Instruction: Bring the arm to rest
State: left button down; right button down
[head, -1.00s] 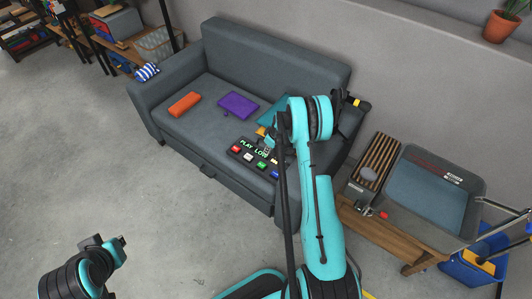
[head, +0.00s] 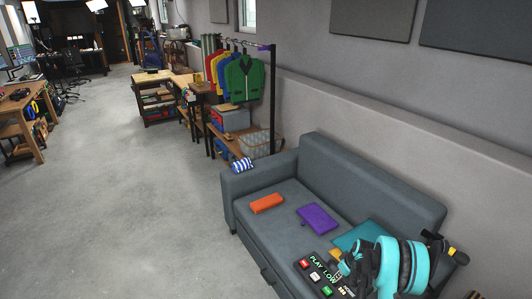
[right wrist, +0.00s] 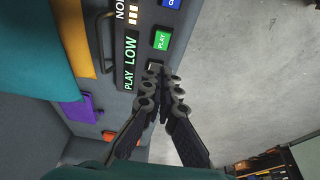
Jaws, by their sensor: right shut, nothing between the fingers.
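My right arm comes in at the bottom right of the head view, with its teal wrist (head: 402,262) over the front right of the grey sofa. My right gripper (head: 350,262) is beside a dark button panel (head: 318,284) marked "PLAY LOW", partly hidden by the wrist. In the right wrist view the gripper (right wrist: 164,80) has its dark fingers together and empty, over the edge of the panel (right wrist: 135,20) near a green "PLAY" button (right wrist: 162,38). I cannot tell whether the fingertips touch the panel. My left gripper is out of view.
The grey sofa (head: 340,180) stands against the wall. An orange block (head: 267,203), a purple pad (head: 318,218) and a teal cushion (head: 360,236) lie on it. A clothes rack (head: 272,100) and benches stand behind. The floor (head: 120,190) at left is open.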

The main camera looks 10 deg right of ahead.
jog(key=s+a+r+m, duration=0.15)
jog(key=a+r, duration=0.25)
jog(key=r, duration=0.4)
jog(key=s+a+r+t+h, duration=0.15)
jog(key=a+r, duration=0.25)
jog(key=r, duration=0.5)
jog(key=s+a+r+m+y, duration=0.1)
jog(key=s+a+r, duration=0.2)
jog(key=r, duration=0.5)
jog(key=s+a+r, duration=0.2)
jog(key=s+a, duration=0.1)
jog(key=s, duration=0.4)
jog(key=s+a+r+m+t, duration=0.1)
jog(key=s+a+r, duration=0.2)
jog(key=s, duration=0.4)
jog(key=s+a+r+m+t, duration=0.1)
jog(key=s+a+r, duration=0.1)
jog(key=s+a, duration=0.3)
jog(key=shift+s+r+h, duration=0.25)
jog(key=shift+s+h, duration=0.1)
jog(key=shift+s, duration=0.55)
